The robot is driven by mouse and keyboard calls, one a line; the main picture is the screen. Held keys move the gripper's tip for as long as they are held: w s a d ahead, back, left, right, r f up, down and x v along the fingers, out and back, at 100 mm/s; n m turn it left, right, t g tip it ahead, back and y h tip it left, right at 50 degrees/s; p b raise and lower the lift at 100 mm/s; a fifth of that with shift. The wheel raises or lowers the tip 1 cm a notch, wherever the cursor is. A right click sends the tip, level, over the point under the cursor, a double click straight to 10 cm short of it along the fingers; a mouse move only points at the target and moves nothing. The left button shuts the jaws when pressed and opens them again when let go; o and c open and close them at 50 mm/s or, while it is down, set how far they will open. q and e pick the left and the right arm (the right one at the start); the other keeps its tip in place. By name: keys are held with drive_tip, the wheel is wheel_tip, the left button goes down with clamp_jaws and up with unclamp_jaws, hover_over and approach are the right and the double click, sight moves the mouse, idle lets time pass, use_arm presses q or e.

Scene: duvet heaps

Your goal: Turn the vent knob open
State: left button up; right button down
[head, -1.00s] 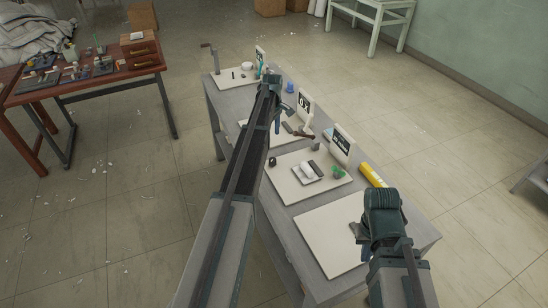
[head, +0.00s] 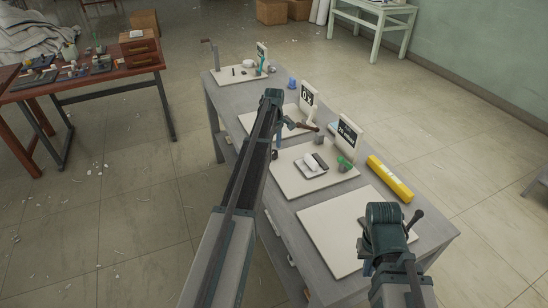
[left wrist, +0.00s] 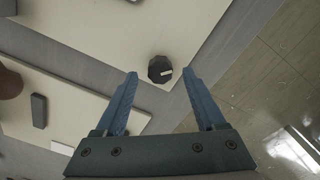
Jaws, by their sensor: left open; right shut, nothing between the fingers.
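In the head view the left gripper (head: 278,140) points down near a small dark thing at the board's left edge, which looks like the knob (head: 274,154). My right gripper (head: 367,266) is shut and empty beside the nearest board, partly hidden by its wrist.
Several white boards lie along the grey bench (head: 425,232). One carries a white and black device (head: 313,163), a green part (head: 345,163) and an upright sign (head: 348,138). A yellow box (head: 390,178) lies at the right edge.

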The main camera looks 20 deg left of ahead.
use_arm(q)
drive_tip(key=shift+f+b, duration=0.45)
drive_tip(key=shift+f, duration=0.4)
clamp_jaws()
